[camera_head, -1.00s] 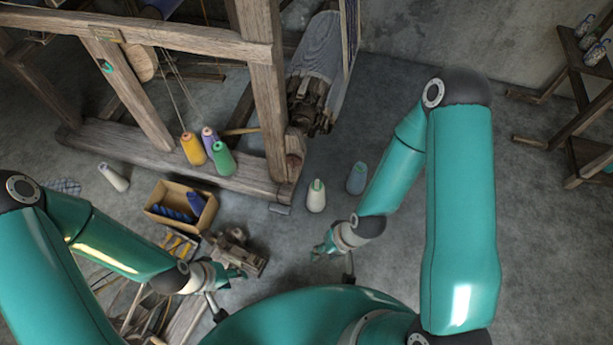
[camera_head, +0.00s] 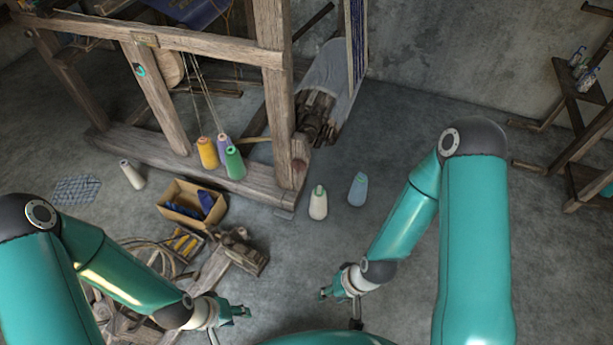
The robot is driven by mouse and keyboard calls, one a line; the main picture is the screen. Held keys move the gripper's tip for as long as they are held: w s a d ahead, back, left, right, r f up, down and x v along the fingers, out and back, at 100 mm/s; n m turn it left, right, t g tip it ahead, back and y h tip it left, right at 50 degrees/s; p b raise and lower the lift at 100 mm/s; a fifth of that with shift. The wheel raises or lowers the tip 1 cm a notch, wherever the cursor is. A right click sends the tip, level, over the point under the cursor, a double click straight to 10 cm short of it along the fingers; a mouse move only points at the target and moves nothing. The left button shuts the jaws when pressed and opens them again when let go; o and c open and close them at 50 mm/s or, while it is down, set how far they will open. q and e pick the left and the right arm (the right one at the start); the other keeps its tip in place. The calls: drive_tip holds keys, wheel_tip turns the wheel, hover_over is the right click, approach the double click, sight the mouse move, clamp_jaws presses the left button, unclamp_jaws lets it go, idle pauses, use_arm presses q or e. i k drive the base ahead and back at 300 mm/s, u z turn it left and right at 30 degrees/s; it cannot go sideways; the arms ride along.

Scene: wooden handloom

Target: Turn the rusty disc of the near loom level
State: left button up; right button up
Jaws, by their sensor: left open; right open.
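The wooden loom (camera_head: 160,38) stands at the upper left, its thick posts rising from a floor beam. A round, brownish, disc-like part (camera_head: 169,69) shows behind a slanting post; I cannot tell whether it is the rusty disc. No clearly rusty disc is seen. A small teal ring (camera_head: 140,71) is on that post. My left gripper (camera_head: 242,312) is open and empty at the lower middle, well short of the loom. My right gripper (camera_head: 324,293) is open and empty to its right, also apart from the loom.
Yellow (camera_head: 207,153), purple and green thread cones stand on the floor beam. A cardboard box (camera_head: 178,212) and a wooden tool (camera_head: 242,251) lie ahead of my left gripper. Shelves stand at right.

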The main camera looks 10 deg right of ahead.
sight(299, 165)
drive_tip(key=u, duration=0.15)
drive_tip(key=i, duration=0.95)
drive_tip(key=z, duration=0.1)
